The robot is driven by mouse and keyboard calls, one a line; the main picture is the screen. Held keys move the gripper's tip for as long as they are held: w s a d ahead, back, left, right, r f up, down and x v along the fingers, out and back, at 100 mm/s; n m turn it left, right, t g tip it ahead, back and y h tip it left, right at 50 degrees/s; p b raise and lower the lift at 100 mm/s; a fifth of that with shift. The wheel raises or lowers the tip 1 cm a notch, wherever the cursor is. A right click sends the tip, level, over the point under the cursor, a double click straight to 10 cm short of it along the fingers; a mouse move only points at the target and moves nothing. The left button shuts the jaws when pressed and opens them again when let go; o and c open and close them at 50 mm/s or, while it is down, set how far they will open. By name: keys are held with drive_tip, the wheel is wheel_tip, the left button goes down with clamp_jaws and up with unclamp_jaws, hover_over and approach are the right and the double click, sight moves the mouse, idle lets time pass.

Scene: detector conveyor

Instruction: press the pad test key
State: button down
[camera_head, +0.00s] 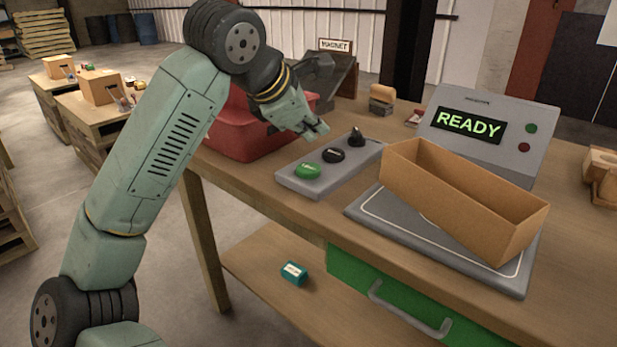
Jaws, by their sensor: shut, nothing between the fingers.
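A grey control panel (321,184) lies on the workbench with a green key (308,170), a black key (333,155) and a black knob (356,137) in a row. Labels on the keys are too small to read. My gripper (318,131) is shut and empty, above the bench just behind the panel, apart from the keys. A grey pad (518,285) with a white outline lies to the right, with an open cardboard box (440,207) on it. Behind it a grey display unit (481,98) shows "READY" in green letters.
A red bin (243,136) stands on the bench behind my gripper. A sign reading "MAGNET" (335,45) is at the back. A green drawer (361,285) with a metal handle is below the bench top. A teal block (294,272) lies on the lower shelf.

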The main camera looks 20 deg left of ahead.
sight(311, 169)
drive_tip(key=shift+f+b, duration=1.15)
drive_tip(key=shift+f, duration=0.8)
drive_tip(key=shift+f, duration=0.1)
drive_tip(key=shift+f+b, duration=0.35)
drive_tip(key=shift+b, duration=0.1)
drive_tip(key=shift+f+b, duration=0.4)
drive_tip(key=shift+f, duration=0.05)
idle(0.5)
drive_tip(key=shift+r+p, duration=0.6)
drive_tip(key=shift+r, duration=0.3)
drive_tip(key=shift+r, duration=0.1)
wheel_tip(311, 169, up, 5)
drive_tip(key=p, duration=0.3)
drive_tip(key=shift+p, duration=0.35)
